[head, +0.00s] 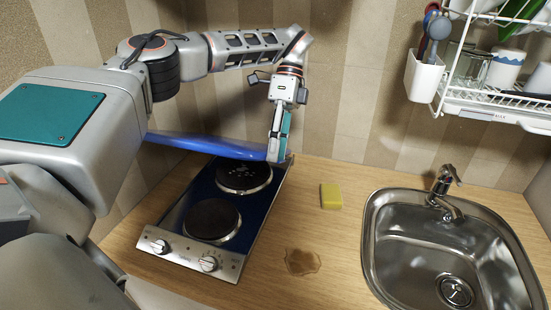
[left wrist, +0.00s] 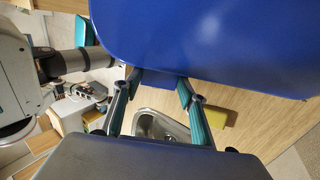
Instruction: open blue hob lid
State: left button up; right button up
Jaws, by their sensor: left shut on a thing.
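The blue hob lid (head: 205,145) is raised at the back of the hob and shows nearly edge-on as a thin strip in the head view. In the left wrist view the lid (left wrist: 215,40) fills the top as a broad blue sheet. The hob (head: 214,206) lies uncovered below it, with two dark burners and two knobs at its front. My left gripper (head: 276,150) is at the lid's right end, shut on the lid's edge. Its fingers (left wrist: 162,84) show in the left wrist view with blue between them. My right gripper is not in view.
A yellow sponge (head: 331,196) and a brown stain (head: 301,262) are on the wooden counter right of the hob. A steel sink (head: 405,235) with a tap (head: 444,195) is further right. A dish rack (head: 490,100) and utensil holder (head: 424,77) hang above. The striped wall is close behind.

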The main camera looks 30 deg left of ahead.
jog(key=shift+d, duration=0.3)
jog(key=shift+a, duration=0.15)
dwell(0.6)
